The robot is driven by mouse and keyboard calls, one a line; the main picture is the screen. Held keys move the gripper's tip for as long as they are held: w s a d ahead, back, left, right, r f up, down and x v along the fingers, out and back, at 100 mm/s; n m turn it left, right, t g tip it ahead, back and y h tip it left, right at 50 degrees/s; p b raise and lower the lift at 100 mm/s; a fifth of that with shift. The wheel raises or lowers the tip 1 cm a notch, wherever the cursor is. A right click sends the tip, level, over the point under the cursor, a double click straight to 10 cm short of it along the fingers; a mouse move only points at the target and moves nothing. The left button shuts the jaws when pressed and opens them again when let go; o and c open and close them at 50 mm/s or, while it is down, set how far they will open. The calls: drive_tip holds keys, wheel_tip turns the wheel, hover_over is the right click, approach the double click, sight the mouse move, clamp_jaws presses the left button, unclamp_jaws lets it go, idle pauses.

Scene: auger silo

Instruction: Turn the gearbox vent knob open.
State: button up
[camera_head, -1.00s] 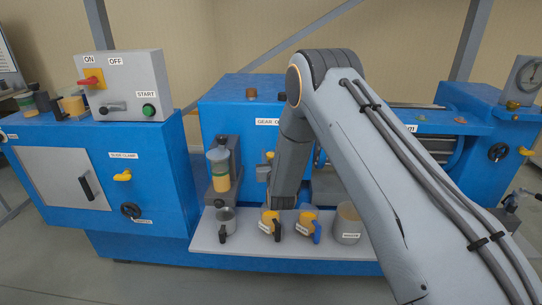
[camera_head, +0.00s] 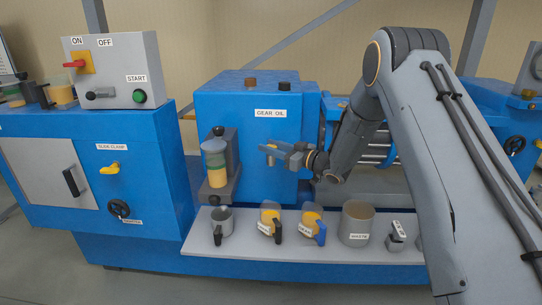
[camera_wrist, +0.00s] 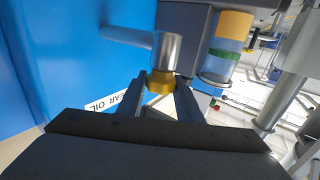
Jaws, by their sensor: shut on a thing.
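The gearbox is the blue box marked GEAR OIL (camera_head: 270,113). A metal pipe stub (camera_wrist: 166,50) comes out of its front and ends in a small yellow knob (camera_wrist: 160,82). No vent label is readable on this knob. My gripper (camera_head: 268,152) reaches in from the right at the gearbox front, below the label. In the wrist view my gripper (camera_wrist: 163,88) has one finger on each side of the yellow knob and is shut on it. The knob's turned position cannot be told. In the head view the fingers largely hide the knob.
A sight glass (camera_head: 215,163) with layered liquid stands left of my gripper. A brown cap (camera_head: 251,84) and a dark cap (camera_head: 284,86) sit on the gearbox top. The grey shelf (camera_head: 210,247) below holds several jugs and a waste container (camera_head: 357,224).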

drive_tip(key=n+g+y+b, duration=0.1)
drive_tip(key=n+g+b, duration=0.1)
drive_tip(key=g, duration=0.1)
drive_tip(key=n+g+y+b, duration=0.1)
drive_tip(key=n+g+b, duration=0.1)
drive_tip(key=g+b, duration=0.1)
drive_tip(key=n+g+y+b, duration=0.1)
drive_tip(key=n+g+b, duration=0.1)
drive_tip(key=b, duration=0.1)
drive_tip(key=shift+w+f+g, duration=0.15)
drive_tip(key=shift+f+g, duration=0.1)
drive_tip(key=shift+g, duration=0.15)
drive_tip(key=n+g+b, duration=0.1)
drive_tip(key=g+b, duration=0.1)
drive_tip(key=b, duration=0.1)
drive_tip(key=shift+r+n+g+b, duration=0.1)
drive_tip(key=shift+n+g+b, duration=0.25)
drive_tip(key=shift+n+g, duration=0.05)
drive_tip(key=shift+g, duration=0.3)
drive_tip(key=shift+r+n+g+b, duration=0.2)
drive_tip(key=shift+n+g+b, duration=0.2)
drive_tip(key=shift+b, duration=0.1)
drive_tip(key=o, duration=1)
drive_tip(key=shift+o, duration=0.2)
drive_tip(key=d+b, duration=0.1)
drive_tip(key=d, duration=0.6)
drive_tip(key=shift+w+d, duration=0.35)
drive_tip(key=shift+w, duration=0.05)
